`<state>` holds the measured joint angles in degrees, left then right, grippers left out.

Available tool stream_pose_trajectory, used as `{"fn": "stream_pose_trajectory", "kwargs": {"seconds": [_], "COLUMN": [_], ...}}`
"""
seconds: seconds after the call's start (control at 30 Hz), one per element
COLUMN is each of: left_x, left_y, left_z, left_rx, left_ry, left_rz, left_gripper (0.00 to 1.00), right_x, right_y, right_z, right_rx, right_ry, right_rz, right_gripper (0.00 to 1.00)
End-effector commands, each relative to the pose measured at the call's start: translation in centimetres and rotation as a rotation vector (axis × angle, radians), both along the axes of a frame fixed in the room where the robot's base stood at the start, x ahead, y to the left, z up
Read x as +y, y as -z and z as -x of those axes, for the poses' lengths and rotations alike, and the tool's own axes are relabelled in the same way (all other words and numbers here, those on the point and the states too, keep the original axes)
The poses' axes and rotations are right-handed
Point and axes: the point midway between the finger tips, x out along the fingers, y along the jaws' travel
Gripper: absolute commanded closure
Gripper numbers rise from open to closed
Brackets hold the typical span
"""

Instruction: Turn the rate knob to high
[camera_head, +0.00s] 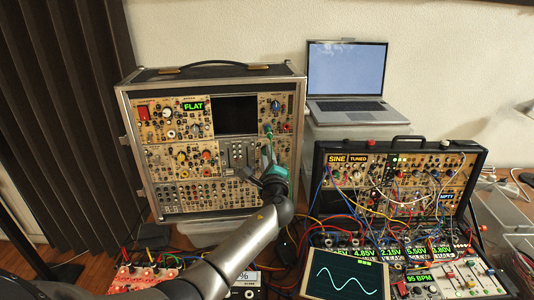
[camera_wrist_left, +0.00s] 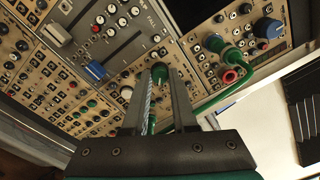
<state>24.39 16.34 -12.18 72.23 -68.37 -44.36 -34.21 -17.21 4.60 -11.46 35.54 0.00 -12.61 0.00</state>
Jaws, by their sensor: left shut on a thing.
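My left gripper (camera_head: 265,160) reaches up to the lower right of the tall wooden-panelled synth case (camera_head: 130,160). In the left wrist view its two dark fingers (camera_wrist_left: 160,78) are shut on a small green knob (camera_wrist_left: 160,72) on the panel. The head view hides this knob behind the gripper and arm. I cannot read a rate label or the knob's pointer. My right gripper is not in view.
A blue knob (camera_wrist_left: 268,28) and a green cable (camera_wrist_left: 215,97) lie close to the right of the fingers. A second synth case (camera_head: 400,150) with many patch cables stands at the right. A laptop (camera_head: 346,80) sits behind. A sine-wave screen (camera_head: 343,278) lies in front.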

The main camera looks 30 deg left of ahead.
Motion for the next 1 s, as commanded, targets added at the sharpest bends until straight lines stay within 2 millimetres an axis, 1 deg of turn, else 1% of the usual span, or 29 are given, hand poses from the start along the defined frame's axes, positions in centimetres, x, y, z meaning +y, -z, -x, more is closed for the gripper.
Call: {"fn": "stream_pose_trajectory", "kwargs": {"seconds": [0.23,0.63,0.67,0.9,1.0], "left_x": [0.01,0.02,0.02,0.01,0.00], "left_y": [-0.09,-0.05,-0.05,-0.04,-0.02], "left_z": [-0.03,-0.01,-0.01,-0.01,-0.01], "left_rx": [0.029,0.032,0.032,0.032,0.031], "left_ry": [0.000,0.000,0.000,0.000,0.000], "left_rz": [-0.037,-0.042,-0.042,-0.040,-0.039], "left_gripper": [1.00,1.00,0.72,0.45,0.44], "right_x": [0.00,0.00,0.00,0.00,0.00], "right_y": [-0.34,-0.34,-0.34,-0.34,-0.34], "right_z": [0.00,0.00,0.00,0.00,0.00], "right_rx": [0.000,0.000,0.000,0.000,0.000], "right_ry": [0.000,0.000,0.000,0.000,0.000], "right_rz": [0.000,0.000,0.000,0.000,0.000], "right_gripper": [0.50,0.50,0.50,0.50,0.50]}}
